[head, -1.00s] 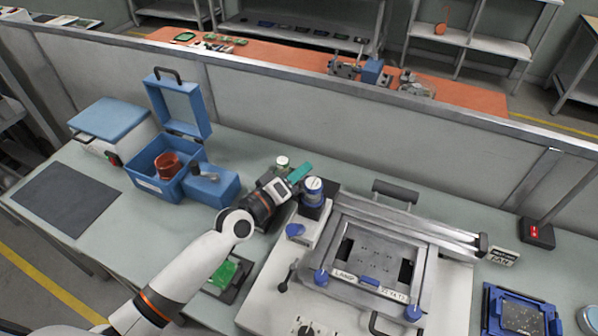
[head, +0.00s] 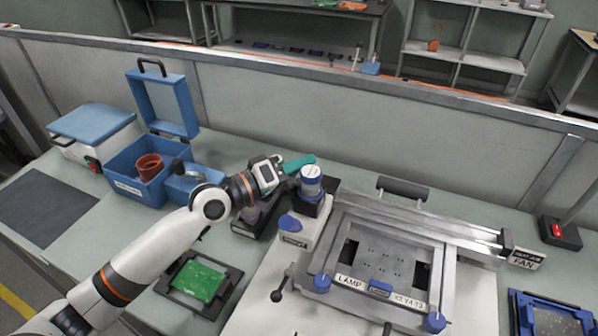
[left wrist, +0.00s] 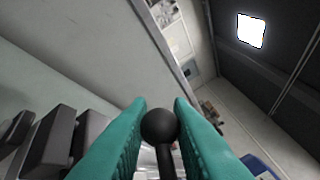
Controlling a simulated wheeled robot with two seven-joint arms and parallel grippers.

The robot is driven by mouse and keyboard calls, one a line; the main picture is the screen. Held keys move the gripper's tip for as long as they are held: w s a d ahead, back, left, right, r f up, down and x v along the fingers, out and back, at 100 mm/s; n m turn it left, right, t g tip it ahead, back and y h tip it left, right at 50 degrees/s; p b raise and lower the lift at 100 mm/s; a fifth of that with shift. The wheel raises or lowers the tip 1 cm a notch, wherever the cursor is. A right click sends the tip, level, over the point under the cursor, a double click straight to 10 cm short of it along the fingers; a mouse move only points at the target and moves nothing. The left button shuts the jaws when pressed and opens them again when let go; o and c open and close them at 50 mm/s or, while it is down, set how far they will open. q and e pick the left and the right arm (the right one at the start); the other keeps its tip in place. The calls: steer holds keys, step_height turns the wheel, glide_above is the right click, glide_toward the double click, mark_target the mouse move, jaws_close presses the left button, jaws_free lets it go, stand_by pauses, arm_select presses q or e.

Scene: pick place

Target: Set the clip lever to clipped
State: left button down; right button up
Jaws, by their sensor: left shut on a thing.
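My left gripper (head: 300,162), with teal fingers, is above the back of the bench, beside a white and blue round canister (head: 311,182). In the left wrist view its teal fingers (left wrist: 158,130) are shut on a black ball knob (left wrist: 158,125) on a dark stem. This looks like the end of a lever. In the head view the gripped knob is hidden, so I cannot tell which clip position it is in. Another black ball-ended lever (head: 276,296) stands at the left of the framed fixture (head: 345,215), apart from the gripper. My right gripper is not in view.
A green circuit board (head: 198,281) lies in a black holder below my left arm. An open blue case (head: 130,183) with a red-brown cup (head: 149,166) stands at left. A low partition (head: 330,110) runs behind the bench. A small red-lit box (head: 558,231) is at right.

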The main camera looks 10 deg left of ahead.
arm_select(q)
steer(key=shift+r, duration=0.1)
steer(key=c, duration=1.3)
jaws_free()
steer(key=shift+s+a+f, duration=0.2)
steer(key=shift+s+a, duration=0.1)
steer(key=shift+a, duration=0.05)
steer(key=b+v, duration=0.5)
steer(key=v, duration=0.6)
steer(key=shift+s+r, duration=0.1)
steer(key=shift+r, duration=0.1)
